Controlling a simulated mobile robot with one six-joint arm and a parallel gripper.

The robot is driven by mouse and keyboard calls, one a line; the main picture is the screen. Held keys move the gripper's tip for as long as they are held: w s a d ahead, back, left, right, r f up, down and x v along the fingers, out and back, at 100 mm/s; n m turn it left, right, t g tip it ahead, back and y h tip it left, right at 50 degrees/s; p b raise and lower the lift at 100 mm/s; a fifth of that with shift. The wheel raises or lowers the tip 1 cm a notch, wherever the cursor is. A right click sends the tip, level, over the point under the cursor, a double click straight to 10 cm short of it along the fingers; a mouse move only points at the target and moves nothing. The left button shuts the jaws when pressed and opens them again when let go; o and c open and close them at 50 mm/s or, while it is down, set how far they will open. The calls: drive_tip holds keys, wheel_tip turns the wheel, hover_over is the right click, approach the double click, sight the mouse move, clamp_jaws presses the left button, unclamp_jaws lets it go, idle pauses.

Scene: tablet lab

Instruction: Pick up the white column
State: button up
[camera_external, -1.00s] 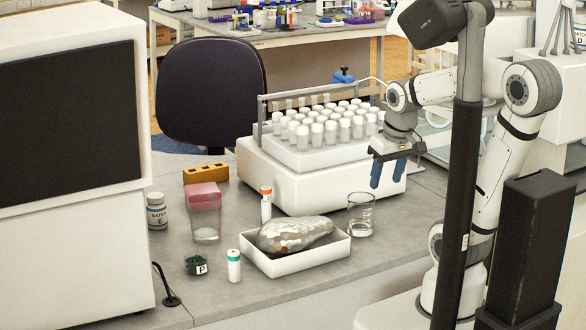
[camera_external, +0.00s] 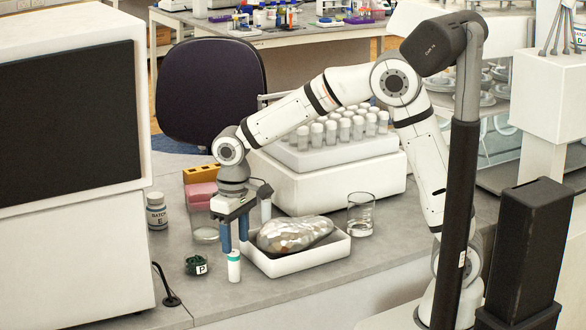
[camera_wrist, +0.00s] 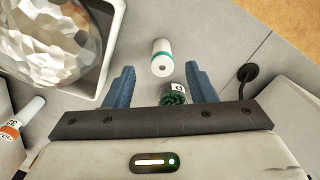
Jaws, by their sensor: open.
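The white column (camera_external: 234,268) is a small upright cylinder with a teal band near its top. It stands on the grey bench at the front left corner of the white tray. My gripper (camera_external: 235,244) is open and empty, pointing down with its blue fingers close above the column's top. In the wrist view the column (camera_wrist: 162,60) shows between and just beyond the blue fingertips (camera_wrist: 159,72). I cannot tell whether a finger touches it.
A white tray (camera_external: 295,268) holding a lumpy silvery object (camera_external: 292,235) is close on the right. A dark green item labelled P (camera_external: 196,265) is on the left. A glass beaker (camera_external: 361,215), a tube rack and a bottle (camera_external: 156,212) stand behind. Bare bench lies in front.

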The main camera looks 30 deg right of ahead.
sight(234, 261)
drive_tip(key=f, duration=0.4)
drive_tip(key=f+p, duration=0.1)
drive_tip(key=f, duration=0.2)
drive_tip(key=shift+w+a, duration=0.15)
drive_tip(key=shift+a, duration=0.1)
drive_tip(key=shift+c, duration=0.4)
drive_tip(key=c, duration=1)
drive_tip(key=shift+r, duration=0.1)
